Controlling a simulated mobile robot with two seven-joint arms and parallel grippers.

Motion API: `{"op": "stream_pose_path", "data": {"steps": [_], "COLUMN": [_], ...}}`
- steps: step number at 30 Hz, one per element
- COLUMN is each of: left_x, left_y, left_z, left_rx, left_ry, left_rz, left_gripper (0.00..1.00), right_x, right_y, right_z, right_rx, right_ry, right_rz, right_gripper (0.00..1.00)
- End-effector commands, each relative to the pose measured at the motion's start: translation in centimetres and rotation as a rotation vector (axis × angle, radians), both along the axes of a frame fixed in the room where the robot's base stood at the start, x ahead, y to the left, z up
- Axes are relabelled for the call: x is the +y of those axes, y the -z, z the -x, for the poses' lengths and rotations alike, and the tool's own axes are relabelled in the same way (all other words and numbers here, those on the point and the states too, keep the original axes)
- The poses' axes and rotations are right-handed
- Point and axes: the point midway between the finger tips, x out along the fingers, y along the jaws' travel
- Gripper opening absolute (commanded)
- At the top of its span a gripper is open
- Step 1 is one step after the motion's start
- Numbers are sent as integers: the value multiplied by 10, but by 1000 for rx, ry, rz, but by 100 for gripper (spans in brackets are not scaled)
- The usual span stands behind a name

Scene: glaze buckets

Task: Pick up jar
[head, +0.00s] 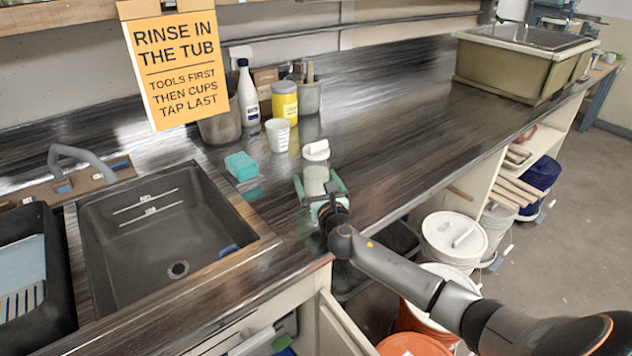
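A small pale jar (315,178) stands on the dark counter near its front edge. My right gripper (318,186) comes in from the lower right, with its greenish fingers spread on either side of the jar. The fingers look apart from the jar, so the gripper seems open around it. The gripper's wrist hides the lower front of the jar. My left gripper is not in view. A yellow jar (284,102) with a pale label stands farther back, beside a white bottle (247,94).
A white cup (277,134), a teal sponge (241,166) and a small white item (316,150) lie near the jar. A dark sink (150,225) is at the left. A green tub (520,62) stands at the far right; the counter before it is clear. Lidded buckets (453,238) stand below.

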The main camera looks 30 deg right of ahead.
Motion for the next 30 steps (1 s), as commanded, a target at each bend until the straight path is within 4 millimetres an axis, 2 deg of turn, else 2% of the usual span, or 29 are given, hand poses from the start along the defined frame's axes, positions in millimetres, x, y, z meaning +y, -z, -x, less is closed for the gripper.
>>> {"op": "stream_pose_path", "data": {"steps": [3, 11, 30], "left_x": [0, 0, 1], "left_y": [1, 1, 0], "left_z": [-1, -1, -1], "left_rx": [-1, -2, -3], "left_ry": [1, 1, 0], "left_rz": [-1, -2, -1], "left_gripper": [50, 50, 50], "right_x": [-2, -2, -2], "right_y": [0, 0, 0], "right_z": [-7, -8, -7], "right_rx": [0, 1, 1], "right_ry": [0, -1, 0], "right_rz": [-1, 0, 1], "right_gripper": [100, 99, 27]}}
